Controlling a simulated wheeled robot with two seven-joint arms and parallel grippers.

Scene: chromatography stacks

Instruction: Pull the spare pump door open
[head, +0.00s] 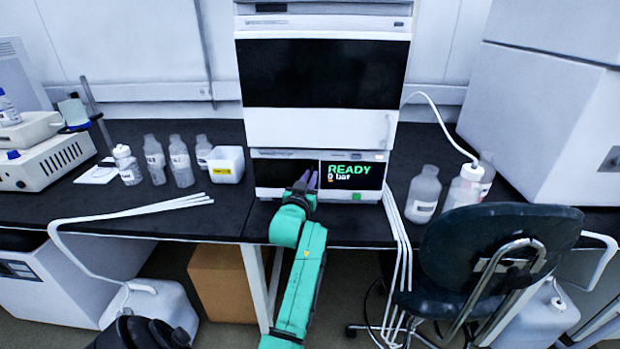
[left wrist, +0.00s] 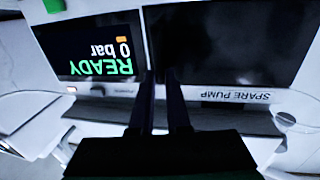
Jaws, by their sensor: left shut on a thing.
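The spare pump door (head: 272,173) is a dark panel in a white frame, low on the left of the white instrument stack in the head view. The left wrist view shows the door (left wrist: 235,45) upside down, with the SPARE PUMP label along its frame. My left gripper (head: 307,180) is at the door's right edge, beside the READY screen. In the left wrist view its two dark fingers (left wrist: 163,82) are close together at the seam between door and screen, shut on the door's edge. The fingers hide the exact grip. The door looks about flush. My right gripper is not in view.
The READY 0 bar pump screen (head: 352,175) adjoins the door on the right. Several bottles (head: 180,160) and a white tub (head: 226,164) stand on the black bench to the left. A dark chair (head: 495,255) and white tubes (head: 397,240) are at the right front.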

